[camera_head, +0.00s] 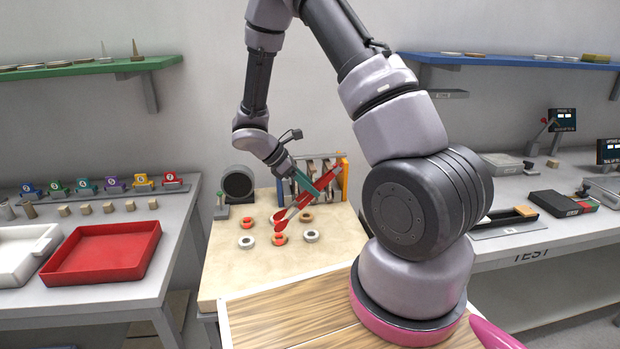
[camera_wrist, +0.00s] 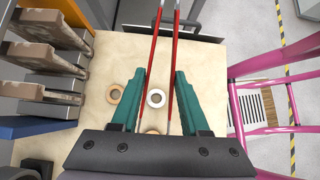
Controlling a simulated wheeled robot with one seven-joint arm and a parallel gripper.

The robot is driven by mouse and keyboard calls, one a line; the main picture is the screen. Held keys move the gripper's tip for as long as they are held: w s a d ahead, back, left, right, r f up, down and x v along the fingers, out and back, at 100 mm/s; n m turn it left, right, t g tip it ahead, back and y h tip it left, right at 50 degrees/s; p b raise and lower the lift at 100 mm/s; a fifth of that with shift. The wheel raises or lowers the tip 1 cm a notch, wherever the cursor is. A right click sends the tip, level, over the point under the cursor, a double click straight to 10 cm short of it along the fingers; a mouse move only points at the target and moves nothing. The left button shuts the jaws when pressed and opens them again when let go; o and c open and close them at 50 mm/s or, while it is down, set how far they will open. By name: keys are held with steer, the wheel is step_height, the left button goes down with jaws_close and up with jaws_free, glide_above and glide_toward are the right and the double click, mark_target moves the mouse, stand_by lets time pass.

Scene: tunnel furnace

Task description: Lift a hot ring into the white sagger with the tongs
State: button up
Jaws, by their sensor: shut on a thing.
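My gripper (camera_head: 304,182) has teal fingers and is shut on the red tongs (camera_head: 290,215), above the pale table. The tongs slant down to the left in the head view, with their tips over the rings. In the wrist view the teal fingers (camera_wrist: 160,88) flank the tongs' two long red arms (camera_wrist: 154,45). Several small rings lie on the table, among them a white one (camera_head: 311,236) and two with red-orange colour, one at the front (camera_head: 280,239) and one behind left (camera_head: 249,224). I see no ring held in the tongs. A white tray-like box (camera_head: 22,262), perhaps the sagger, is cut off at the left edge.
A red tray (camera_head: 105,255) lies beside the white box on the left bench. A rack (camera_head: 340,180) with upright bars stands at the table's back right, close to my gripper. A dark round-fronted device (camera_head: 238,185) stands back left. The table's front is clear.

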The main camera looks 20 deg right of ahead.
mark_target(310, 199)
steer(key=shift+f, duration=2.25)
steer(key=shift+o, duration=0.2)
jaws_close()
step_height(310, 199, up, 12)
steer(key=shift+r, duration=0.1)
